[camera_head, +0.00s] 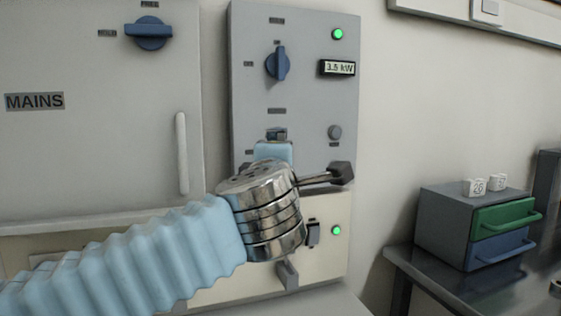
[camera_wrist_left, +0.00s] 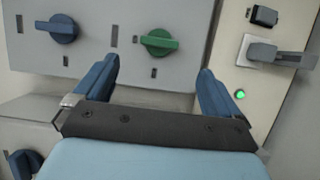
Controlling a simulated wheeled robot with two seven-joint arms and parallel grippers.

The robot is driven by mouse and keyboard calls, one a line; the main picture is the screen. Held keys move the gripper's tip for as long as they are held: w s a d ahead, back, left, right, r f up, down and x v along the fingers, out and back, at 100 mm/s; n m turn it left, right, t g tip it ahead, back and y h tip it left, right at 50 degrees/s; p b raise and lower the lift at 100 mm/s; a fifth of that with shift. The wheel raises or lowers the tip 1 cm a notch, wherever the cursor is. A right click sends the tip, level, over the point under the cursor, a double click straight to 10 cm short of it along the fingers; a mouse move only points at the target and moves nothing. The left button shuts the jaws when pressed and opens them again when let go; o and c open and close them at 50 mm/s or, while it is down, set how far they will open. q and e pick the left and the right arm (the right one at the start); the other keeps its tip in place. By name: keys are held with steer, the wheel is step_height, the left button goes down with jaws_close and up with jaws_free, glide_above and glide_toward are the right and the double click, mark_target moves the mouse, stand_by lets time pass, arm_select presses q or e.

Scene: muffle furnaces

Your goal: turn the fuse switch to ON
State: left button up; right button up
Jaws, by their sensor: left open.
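My left gripper (camera_head: 276,135) is in front of the lower part of the grey control panel (camera_head: 305,105); its wrist hides much of what is behind. In the left wrist view the gripper (camera_wrist_left: 158,67) is open, with two blue fingers spread and nothing between them. A green rotary knob (camera_wrist_left: 158,42) shows just beyond the gap. A blue rotary knob (camera_wrist_left: 63,28) is left of it, outside the fingers. In the head view a blue knob (camera_head: 277,62) is upright on the panel above the gripper. Small labels are unreadable, so I cannot tell which knob is the fuse switch.
Left is a cabinet marked MAINS (camera_head: 35,101) with a blue switch (camera_head: 150,33) and a pale vertical handle (camera_head: 182,152). A display (camera_head: 338,68) reads 3.5 kW below a lit green lamp (camera_head: 338,34). A drawer box (camera_head: 445,215) stands on a dark bench at right.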

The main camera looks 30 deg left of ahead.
arm_select(q)
steer(key=shift+v, duration=1.8)
